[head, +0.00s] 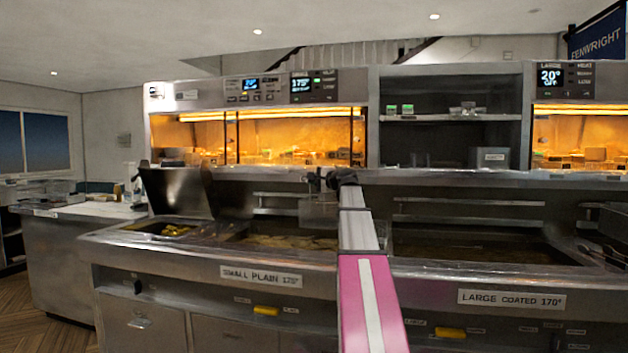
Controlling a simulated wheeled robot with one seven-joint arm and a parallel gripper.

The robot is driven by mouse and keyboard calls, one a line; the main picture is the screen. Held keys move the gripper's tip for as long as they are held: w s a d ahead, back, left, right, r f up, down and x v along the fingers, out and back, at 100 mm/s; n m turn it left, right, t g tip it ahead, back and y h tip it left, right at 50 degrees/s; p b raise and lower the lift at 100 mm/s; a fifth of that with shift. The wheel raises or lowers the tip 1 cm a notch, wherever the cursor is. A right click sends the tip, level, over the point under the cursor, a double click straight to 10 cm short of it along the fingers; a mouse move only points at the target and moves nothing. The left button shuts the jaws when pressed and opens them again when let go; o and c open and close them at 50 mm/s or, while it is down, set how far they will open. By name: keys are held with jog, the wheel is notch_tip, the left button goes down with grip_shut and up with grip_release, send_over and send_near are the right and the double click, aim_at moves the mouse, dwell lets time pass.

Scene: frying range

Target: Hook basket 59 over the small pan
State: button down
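The small pan (280,242) holds dark oil behind the label "SMALL PLAIN 170°". A faint grey wire basket (318,212) hangs at the back of this pan, above the oil, near its right end. Its number cannot be read, so I cannot tell whether it is basket 59. My gripper (322,180) is small and dark at the end of my pink and grey arm, right at the top of this basket. Its fingers are too small to show whether they are shut on the basket. My arm hides the pan's right end.
A metal rail (275,196) runs along the wall behind the small pan. The large pan (480,247) lies to the right of my arm. A raised dark metal lid (176,192) stands at the left, by a tray of yellow food (172,230). Lit heated shelves line the back.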

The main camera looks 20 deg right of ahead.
jog(key=shift+f, duration=0.55)
jog(key=c, duration=0.8)
grip_release()
jog(key=shift+c, duration=0.2)
jog(key=shift+s, duration=0.1)
jog(key=v, duration=1)
jog(key=shift+s+d, duration=0.2)
jog(key=shift+s, duration=0.1)
